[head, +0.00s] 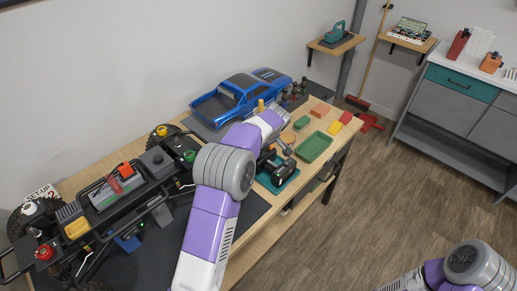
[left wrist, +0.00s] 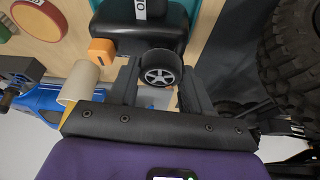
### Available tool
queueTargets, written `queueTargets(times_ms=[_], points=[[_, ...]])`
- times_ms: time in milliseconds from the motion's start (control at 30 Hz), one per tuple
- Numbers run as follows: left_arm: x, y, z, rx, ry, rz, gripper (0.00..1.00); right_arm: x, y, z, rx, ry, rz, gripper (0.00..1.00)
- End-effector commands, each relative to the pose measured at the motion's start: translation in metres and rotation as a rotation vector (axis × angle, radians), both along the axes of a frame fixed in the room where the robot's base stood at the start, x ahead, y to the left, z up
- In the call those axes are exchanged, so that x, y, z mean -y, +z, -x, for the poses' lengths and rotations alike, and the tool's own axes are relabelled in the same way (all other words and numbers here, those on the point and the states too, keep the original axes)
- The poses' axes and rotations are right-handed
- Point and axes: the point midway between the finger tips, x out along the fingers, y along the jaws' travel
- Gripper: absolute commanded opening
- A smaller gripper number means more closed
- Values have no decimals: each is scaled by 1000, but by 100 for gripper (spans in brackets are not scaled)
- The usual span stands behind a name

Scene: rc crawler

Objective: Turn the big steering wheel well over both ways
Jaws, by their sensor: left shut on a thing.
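The big steering wheel (left wrist: 160,70) is a small black foam-rimmed wheel with silver spokes in the left wrist view. It sits on the side of a black transmitter body (left wrist: 140,30). My left gripper (left wrist: 160,88) has one finger on each side of the wheel and is shut on it. In the head view the black transmitter (head: 279,171) stands on a teal pad, and the wheel is mostly hidden by my purple and white left arm. My right arm shows at the lower right of the head view; its gripper is out of frame.
A large crawler chassis (head: 115,195) fills the bench's left part. A blue car body (head: 238,97) lies behind my arm. A green tray (head: 313,147) and small coloured blocks lie right of the transmitter. An orange block (left wrist: 101,50) and a big tyre (left wrist: 296,45) flank it.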

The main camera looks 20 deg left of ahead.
Motion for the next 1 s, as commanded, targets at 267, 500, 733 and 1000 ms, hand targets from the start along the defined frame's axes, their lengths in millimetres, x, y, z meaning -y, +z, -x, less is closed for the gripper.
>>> queueTargets(times_ms=[267,500,733,1000], points=[[0,0,0,-1,-1,1,74,0,0,0,0,0,0,43],[1,1,0,0,-1,0,74,0,1,0,0,0,0,43],[11,31,5,2,-2,1,74,0,10,0,0,0,0,43],[24,65,11,0,-1,1,74,0,19,0,0,0,0,43]])
